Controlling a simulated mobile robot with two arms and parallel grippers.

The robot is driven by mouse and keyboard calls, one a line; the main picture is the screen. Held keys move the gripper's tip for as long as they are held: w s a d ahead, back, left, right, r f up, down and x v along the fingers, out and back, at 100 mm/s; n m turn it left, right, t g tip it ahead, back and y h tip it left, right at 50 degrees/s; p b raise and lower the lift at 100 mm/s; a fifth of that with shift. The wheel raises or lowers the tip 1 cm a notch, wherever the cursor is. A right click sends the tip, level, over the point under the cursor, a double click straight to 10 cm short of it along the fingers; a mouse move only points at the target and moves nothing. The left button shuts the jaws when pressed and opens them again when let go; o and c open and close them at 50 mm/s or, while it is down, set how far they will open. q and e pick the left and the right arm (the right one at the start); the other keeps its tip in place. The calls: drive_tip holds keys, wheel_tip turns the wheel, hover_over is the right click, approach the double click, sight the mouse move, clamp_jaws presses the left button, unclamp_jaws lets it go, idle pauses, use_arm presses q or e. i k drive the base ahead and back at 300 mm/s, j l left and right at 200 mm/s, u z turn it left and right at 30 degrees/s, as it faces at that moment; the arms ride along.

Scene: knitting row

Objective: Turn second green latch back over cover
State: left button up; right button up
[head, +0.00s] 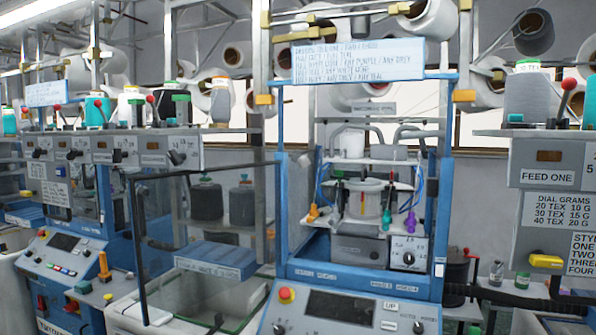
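A blue-framed knitting machine stands in the middle, with a pale round head (363,201) in its opening. A small green piece (387,217) sits at the right front of this head, beside a purple one (410,222). An orange piece (313,213) is at the left front. I cannot tell which piece is the second green latch, or whether it is turned. A black-edged clear panel (139,235) stands out to the left of the opening; I cannot tell if it is the cover. Neither of my grippers is in view.
A control panel (345,309) with a red button (287,294) is below the opening. A blue sign box (215,260) stands at left over a pale bin. At right, a grey box (548,200) has a yellow lever (546,261). Yarn cones line the shelves.

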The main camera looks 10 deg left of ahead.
sight(340, 173)
drive_tip(key=i+u, duration=0.2)
drive_tip(key=u, duration=0.15)
drive_tip(key=i+l+u, duration=0.15)
drive_tip(key=u, duration=0.2)
drive_tip(key=i+l+u, duration=0.15)
drive_tip(key=u, duration=0.2)
